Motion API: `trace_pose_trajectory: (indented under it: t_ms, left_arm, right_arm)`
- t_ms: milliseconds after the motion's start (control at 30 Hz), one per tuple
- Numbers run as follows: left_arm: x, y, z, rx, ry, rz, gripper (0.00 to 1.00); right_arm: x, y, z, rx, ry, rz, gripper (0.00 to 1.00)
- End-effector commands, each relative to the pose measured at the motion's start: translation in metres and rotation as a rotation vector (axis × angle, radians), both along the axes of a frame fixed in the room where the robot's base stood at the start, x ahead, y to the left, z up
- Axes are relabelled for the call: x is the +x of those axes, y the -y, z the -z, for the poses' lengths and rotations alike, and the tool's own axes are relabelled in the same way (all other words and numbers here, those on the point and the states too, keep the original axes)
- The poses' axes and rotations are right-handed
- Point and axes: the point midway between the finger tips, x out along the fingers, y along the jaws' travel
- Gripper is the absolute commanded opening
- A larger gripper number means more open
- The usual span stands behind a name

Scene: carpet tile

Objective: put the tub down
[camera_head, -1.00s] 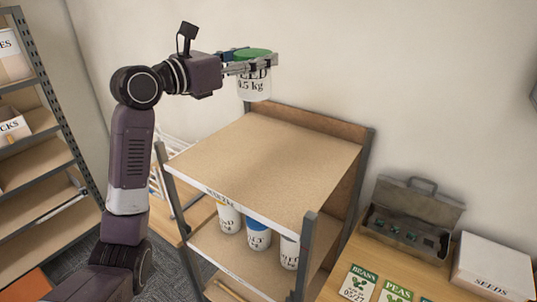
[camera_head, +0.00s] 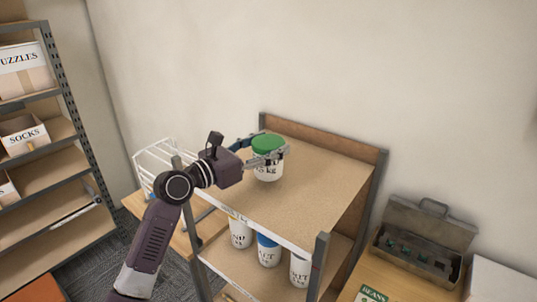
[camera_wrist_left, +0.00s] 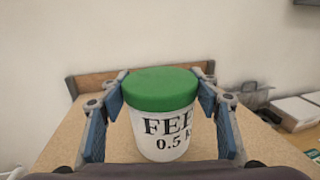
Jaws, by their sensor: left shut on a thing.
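The tub (camera_head: 268,170) is white with a green lid and dark lettering. It is upright at the top shelf board (camera_head: 325,180) of a small shelf unit, toward its back left part. I cannot tell whether its base touches the board. My left gripper (camera_head: 270,155) is shut on the tub, one finger on each side. In the left wrist view the tub (camera_wrist_left: 162,120) stands between the blue-padded fingers (camera_wrist_left: 160,105), its label reading "FEE" and "0.5". My right gripper is not in view.
The board around the tub is bare, with a raised back edge (camera_head: 330,145). Several tubs, one a blue-lidded tub (camera_head: 268,250), stand on the shelf below. A metal toolbox (camera_head: 425,240) sits on a table at right. A white wire rack (camera_head: 160,160) is behind left.

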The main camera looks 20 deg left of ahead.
Motion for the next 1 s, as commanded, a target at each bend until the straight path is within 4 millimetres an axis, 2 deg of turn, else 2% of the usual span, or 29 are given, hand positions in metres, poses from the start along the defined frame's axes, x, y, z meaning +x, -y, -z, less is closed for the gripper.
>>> trace_pose_trajectory:
  t_ms: [100,200,567,600,733,1000]
  left_arm:
    - [0.000,0.000,0.019,-0.001,-0.002,0.001,0.15]
    - [0.000,0.000,0.026,-0.002,0.001,0.000,0.15]
    - [0.000,0.000,0.029,-0.002,0.003,0.000,0.15]
    - [0.000,0.000,0.032,0.000,-0.002,0.000,0.59]
    - [0.000,0.000,0.032,0.000,-0.002,0.000,0.73]
    - [0.000,0.000,0.031,0.001,-0.002,0.000,0.74]
  right_arm:
    - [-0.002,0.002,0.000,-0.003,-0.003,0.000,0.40]
    - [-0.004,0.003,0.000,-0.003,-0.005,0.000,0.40]
    - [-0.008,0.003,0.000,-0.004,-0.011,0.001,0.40]
    - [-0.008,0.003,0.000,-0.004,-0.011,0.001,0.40]
    - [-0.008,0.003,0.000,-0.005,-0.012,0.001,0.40]
    - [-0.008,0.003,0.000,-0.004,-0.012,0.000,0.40]
